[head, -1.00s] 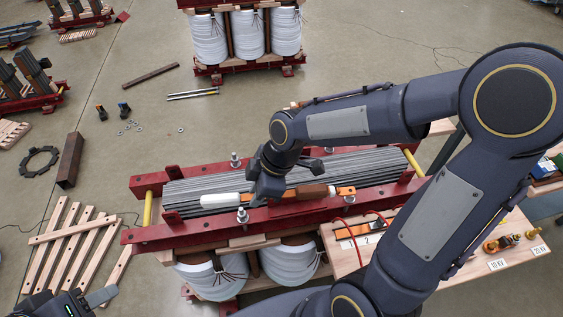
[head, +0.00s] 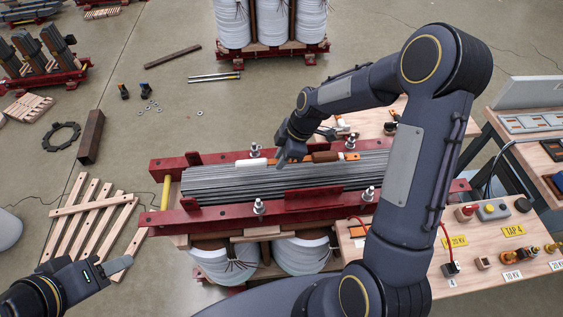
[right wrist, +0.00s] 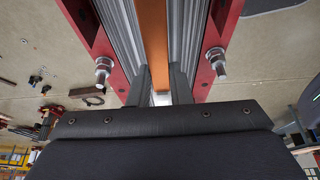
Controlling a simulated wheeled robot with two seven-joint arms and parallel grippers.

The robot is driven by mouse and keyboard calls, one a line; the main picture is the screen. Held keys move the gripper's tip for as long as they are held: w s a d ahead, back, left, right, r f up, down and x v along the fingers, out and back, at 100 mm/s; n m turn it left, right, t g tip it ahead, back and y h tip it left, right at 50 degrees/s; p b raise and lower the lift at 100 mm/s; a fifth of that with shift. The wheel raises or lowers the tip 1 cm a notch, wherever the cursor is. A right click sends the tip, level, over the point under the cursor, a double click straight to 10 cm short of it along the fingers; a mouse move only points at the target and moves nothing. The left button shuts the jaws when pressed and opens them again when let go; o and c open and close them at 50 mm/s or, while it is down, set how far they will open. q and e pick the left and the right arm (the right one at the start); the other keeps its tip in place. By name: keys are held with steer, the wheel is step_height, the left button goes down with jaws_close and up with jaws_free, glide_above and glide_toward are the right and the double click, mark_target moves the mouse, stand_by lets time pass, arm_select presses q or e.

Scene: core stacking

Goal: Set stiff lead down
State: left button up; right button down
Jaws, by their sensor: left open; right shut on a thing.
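The stiff lead has a white sleeve (head: 251,164) at its left end, a brown sleeve (head: 325,156) and an orange bar (head: 352,156) at its right. It lies level along the far side of the grey laminated core (head: 225,184); I cannot tell whether it touches the core. My right gripper (head: 282,161) is shut on the lead between the two sleeves. In the right wrist view its fingers (right wrist: 160,92) flank the lead, whose orange-brown length (right wrist: 152,40) runs away from me. My left gripper (head: 122,267) is open and empty at lower left.
Red clamp beams (head: 190,217) with upright bolts (head: 259,206) border the core. A bench (head: 515,255) with terminals and a red cable stands at right. A wooden pallet (head: 95,215) lies on the floor at left. Bare core top lies nearer than the lead.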

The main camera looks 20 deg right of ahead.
steer(key=shift+w+d+f, duration=0.1)
steer(key=shift+w+f, duration=0.1)
steer(key=shift+f, duration=1.6)
steer(key=shift+f, duration=0.2)
steer(key=c, duration=1.3)
jaws_free()
steer(key=shift+r, duration=0.15)
